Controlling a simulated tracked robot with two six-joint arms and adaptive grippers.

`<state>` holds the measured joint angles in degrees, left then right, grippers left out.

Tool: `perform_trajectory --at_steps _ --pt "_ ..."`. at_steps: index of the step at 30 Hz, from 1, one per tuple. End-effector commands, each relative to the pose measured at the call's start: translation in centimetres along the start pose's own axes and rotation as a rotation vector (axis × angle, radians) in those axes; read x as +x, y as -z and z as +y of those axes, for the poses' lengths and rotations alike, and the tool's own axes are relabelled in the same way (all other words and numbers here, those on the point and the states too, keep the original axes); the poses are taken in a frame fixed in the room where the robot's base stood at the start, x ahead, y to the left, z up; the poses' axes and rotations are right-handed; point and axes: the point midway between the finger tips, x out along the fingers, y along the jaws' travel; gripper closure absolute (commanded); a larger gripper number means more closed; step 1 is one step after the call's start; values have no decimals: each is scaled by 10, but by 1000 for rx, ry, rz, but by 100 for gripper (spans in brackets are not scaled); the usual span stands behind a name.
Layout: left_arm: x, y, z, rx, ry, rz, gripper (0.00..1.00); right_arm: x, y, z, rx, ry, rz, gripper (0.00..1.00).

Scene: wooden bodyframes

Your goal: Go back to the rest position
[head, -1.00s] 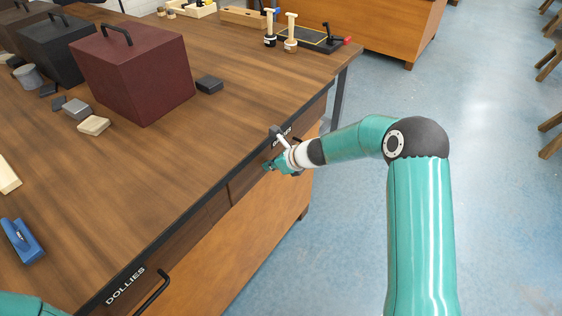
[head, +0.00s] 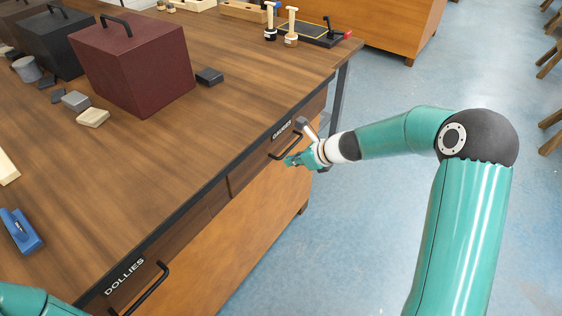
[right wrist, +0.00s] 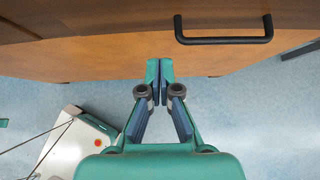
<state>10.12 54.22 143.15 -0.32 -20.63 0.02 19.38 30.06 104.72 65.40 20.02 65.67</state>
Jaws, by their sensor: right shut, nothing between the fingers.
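My right gripper (head: 289,161) is beside the front of the wooden workbench (head: 150,150), close to the black handle of the far drawer (head: 286,147). In the right wrist view its fingers (right wrist: 160,70) are shut with nothing between them, and the drawer handle (right wrist: 224,40) shows apart from them, up and to the right. The drawer looks closed. Part of my left arm (head: 35,300) shows at the bottom left corner of the head view; its gripper is out of the frame.
On the bench stand a dark red box (head: 132,65), a black box (head: 50,45), small blocks (head: 93,117) and a blue tool (head: 20,230). A near drawer has a black handle (head: 150,290) and a "DOLLIES" label. Blue floor (head: 380,210) to the right is clear.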

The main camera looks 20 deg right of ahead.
Motion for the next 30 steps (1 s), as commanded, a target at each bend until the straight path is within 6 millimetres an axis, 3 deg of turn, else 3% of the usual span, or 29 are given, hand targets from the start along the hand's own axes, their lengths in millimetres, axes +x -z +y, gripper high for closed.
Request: perform_trajectory --at_steps 3,10,15,19,23,26,30 --pt "-4 0 1 0 0 0 0 -23 0 -2 2 4 0 100" --pt "-6 0 2 0 0 -1 0 -40 1 -1 2 2 1 100" --pt "-7 0 2 0 0 -1 0 -39 -1 4 -4 -9 2 100" --pt "-9 0 3 0 0 -1 0 -16 8 29 -5 -73 32 100" --pt "-12 0 4 0 0 -1 0 12 44 82 -39 -196 124 100" --pt "-14 0 5 0 0 -1 0 28 94 133 -162 -307 239 100" --pt "-18 0 6 0 0 -1 0 30 177 204 -535 -501 375 100"
